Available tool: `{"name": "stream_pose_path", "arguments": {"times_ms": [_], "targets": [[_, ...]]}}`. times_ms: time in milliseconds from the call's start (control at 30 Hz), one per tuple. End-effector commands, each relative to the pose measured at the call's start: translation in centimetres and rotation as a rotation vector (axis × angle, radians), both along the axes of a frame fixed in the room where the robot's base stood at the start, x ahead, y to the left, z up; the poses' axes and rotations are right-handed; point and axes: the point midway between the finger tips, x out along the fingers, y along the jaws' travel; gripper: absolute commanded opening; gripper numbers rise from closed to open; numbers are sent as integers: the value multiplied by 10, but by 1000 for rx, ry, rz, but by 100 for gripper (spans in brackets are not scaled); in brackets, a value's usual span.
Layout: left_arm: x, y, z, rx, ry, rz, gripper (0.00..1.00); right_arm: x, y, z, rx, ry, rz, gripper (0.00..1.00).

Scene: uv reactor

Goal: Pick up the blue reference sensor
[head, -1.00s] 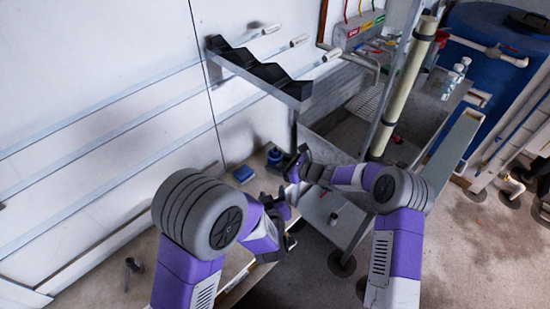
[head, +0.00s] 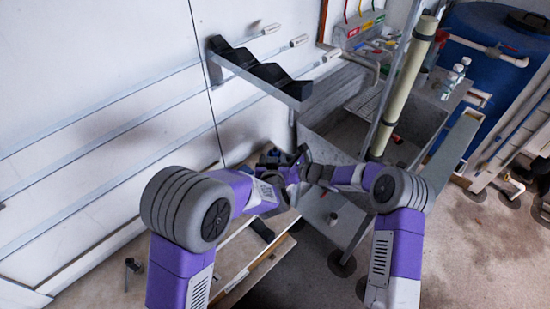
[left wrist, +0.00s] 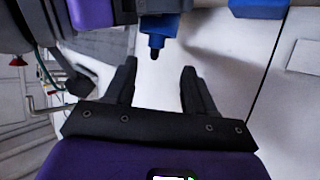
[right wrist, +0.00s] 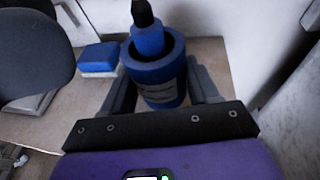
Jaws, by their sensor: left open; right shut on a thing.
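The blue reference sensor (right wrist: 148,36) is a slim blue body with a black tip, standing upright in a wider blue cup (right wrist: 158,75) with a dark label. My right gripper (right wrist: 162,88) is shut on the cup, one finger on each side. In the left wrist view the sensor (left wrist: 157,28) points its black tip toward my left gripper (left wrist: 158,72), which is open and empty. The tip lies just ahead of the gap between the fingers, apart from both. In the head view my left gripper (head: 291,176) is close to my right one; arms and grippers largely hide the cup and sensor there.
A blue and white block (right wrist: 99,58) lies on the bench near the wall; it also shows in the left wrist view (left wrist: 258,8). A black stepped rack (head: 258,68) is on the wall above. A sink (head: 405,120) and a pale upright tube (head: 402,90) stand to the right.

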Motion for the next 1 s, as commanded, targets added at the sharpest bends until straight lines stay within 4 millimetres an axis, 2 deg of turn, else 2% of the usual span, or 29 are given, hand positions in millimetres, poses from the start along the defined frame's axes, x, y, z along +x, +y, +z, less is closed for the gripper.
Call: {"name": "stream_pose_path", "arguments": {"times_ms": [400, 700, 1000], "targets": [[44, -7, -22, -1, 1, 1, 54, 0, 0, 0, -1, 1, 0, 43], [47, -7, -24, 0, 1, 0, 54, 0, 0, -1, -1, 1, 0, 43], [47, -7, -24, 0, 1, 0, 8, 0, 0, -1, -1, 1, 0, 43]]}}
